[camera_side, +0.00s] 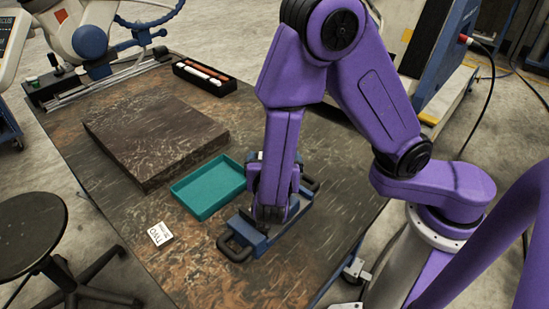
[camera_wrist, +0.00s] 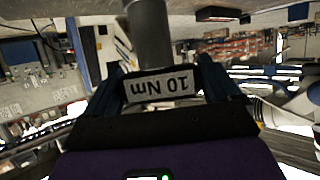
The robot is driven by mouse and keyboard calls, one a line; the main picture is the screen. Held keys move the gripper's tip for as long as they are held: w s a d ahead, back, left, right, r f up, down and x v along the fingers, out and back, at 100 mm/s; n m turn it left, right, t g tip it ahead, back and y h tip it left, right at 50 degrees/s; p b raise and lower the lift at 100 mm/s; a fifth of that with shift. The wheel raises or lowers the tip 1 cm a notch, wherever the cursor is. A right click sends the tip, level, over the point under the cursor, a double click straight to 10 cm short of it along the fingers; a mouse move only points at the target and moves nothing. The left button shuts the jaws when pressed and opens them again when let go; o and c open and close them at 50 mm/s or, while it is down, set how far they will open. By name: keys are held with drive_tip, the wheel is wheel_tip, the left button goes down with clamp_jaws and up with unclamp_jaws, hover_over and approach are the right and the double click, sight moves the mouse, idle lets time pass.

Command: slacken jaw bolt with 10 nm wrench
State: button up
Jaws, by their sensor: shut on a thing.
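My gripper (camera_side: 270,211) points down over a blue fixture (camera_side: 257,240) with black handles on the wooden table. In the wrist view my gripper (camera_wrist: 160,85) is shut on the 10 Nm wrench (camera_wrist: 150,35), a grey cylinder with an upside-down "10 Nm" label between the fingers. In the side view the wrench is hidden by the gripper or too small to make out. The jaw bolt cannot be made out, and whether the wrench touches it cannot be told.
A teal tray (camera_side: 178,191), looking empty, lies just left of the fixture. A dark brown slab (camera_side: 155,135) lies behind it. A black tray (camera_side: 180,70) with white-and-orange sticks is at the back. A white printed card (camera_side: 160,234) lies front left. The front table area is clear.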

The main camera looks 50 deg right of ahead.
drive_tip(key=shift+f, duration=1.3)
idle(0.4)
drive_tip(key=shift+n+t+y, duration=1.3)
drive_tip(key=shift+n+y, duration=0.1)
drive_tip(key=shift+n, duration=0.2)
drive_tip(key=shift+n+t+y, duration=0.6)
drive_tip(key=shift+n+y, duration=0.3)
drive_tip(key=shift+n, duration=0.1)
drive_tip(key=shift+n+t+y, duration=0.5)
drive_tip(key=shift+n+y, duration=0.8)
drive_tip(key=shift+y, duration=0.3)
drive_tip(key=shift+n+y, duration=0.3)
drive_tip(key=shift+n+y, duration=0.9)
drive_tip(key=shift+y, duration=0.1)
drive_tip(key=shift+r+m+h, duration=0.1)
drive_tip(key=shift+m+h, duration=0.4)
drive_tip(key=shift+h, duration=0.1)
drive_tip(key=shift+r, duration=2.95)
